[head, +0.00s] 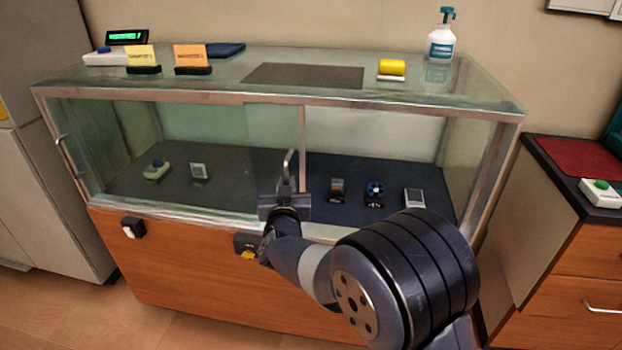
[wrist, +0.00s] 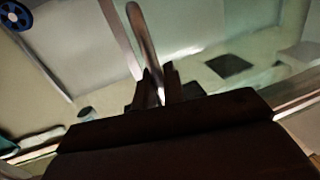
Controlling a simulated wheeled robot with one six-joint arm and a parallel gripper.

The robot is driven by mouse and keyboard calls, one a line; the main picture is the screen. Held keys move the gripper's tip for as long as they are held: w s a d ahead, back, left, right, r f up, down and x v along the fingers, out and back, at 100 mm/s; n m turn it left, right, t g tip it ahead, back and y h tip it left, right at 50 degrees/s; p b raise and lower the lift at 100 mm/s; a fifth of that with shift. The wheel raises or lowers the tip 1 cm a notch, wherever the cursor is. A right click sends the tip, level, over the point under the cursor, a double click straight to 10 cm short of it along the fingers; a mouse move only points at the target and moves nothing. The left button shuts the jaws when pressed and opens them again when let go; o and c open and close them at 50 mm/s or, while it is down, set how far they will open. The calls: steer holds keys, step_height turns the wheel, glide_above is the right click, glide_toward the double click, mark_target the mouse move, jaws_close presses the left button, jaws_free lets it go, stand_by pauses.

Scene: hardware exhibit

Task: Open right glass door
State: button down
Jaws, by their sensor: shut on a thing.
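The glass display case (head: 205,97) stands ahead of me, with a metal frame and a wooden base. Its right glass door (head: 370,130) is the right half of the front, with an upright metal edge (head: 302,130) near the middle. My gripper (head: 286,188) is at the front of the case, just left of that edge. It is shut on the lower part of an upright metal door handle (head: 290,162). In the wrist view the handle (wrist: 143,38) rises from between the two fingers (wrist: 160,88). My gripper hides the handle's lower end.
Small gadgets (head: 375,190) stand on the dark shelf behind the glass. A spray bottle (head: 441,40), yellow roll (head: 391,68) and cards (head: 190,57) stand on the glass top. A wooden cabinet (head: 575,255) is at right, a grey cabinet (head: 50,180) at left.

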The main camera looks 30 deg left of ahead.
steer(key=shift+s+a, duration=0.25)
steer(key=shift+a, duration=0.75)
steer(key=c, duration=1.6)
jaws_free()
steer(key=shift+c, duration=0.2)
steer(key=shift+s+d+p, duration=0.1)
steer(key=shift+p, duration=0.2)
steer(key=v, duration=1)
steer(key=shift+s+p, duration=0.25)
steer(key=shift+p, duration=0.05)
steer(key=shift+w+d, duration=0.1)
steer(key=x, duration=1)
steer(key=shift+w+b, duration=0.35)
steer(key=shift+b, duration=0.1)
